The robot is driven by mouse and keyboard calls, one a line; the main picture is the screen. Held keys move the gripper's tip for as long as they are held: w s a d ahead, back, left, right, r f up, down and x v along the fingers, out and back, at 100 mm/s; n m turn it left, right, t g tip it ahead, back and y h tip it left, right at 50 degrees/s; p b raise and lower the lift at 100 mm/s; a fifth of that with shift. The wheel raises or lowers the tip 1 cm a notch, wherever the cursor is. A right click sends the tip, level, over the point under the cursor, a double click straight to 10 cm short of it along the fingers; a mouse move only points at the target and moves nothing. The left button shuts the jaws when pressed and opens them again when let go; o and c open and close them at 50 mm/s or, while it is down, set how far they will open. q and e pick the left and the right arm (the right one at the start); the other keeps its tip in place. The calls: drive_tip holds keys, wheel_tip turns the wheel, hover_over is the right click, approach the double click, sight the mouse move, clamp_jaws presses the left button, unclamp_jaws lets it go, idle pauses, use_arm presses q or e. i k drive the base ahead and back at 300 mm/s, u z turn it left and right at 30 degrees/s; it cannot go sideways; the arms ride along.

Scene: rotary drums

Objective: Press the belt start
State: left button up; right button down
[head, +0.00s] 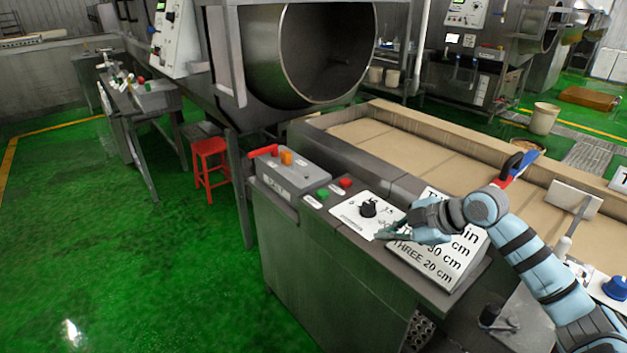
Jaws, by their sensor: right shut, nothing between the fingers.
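A green button (323,193) sits on the grey control console (325,222), with a red button (345,183) beside it to the right. Labels lie next to both, too small to read. A white dial plate (352,216) with a black knob (368,207) is nearer my arm. My right gripper (384,235) is shut and empty. It appears over the near edge of the dial plate, right of the knob and apart from the green button. Whether it touches the console I cannot tell. My left gripper is out of view.
A grey box (292,174) with a red lever (262,152) and orange knob (286,158) stands left of the buttons. A lettered sign (440,262) stands close by my right gripper. The belt trough (430,150) and large drum (305,55) lie behind.

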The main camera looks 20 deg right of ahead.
sight(323, 193)
drive_tip(key=i, duration=1.2)
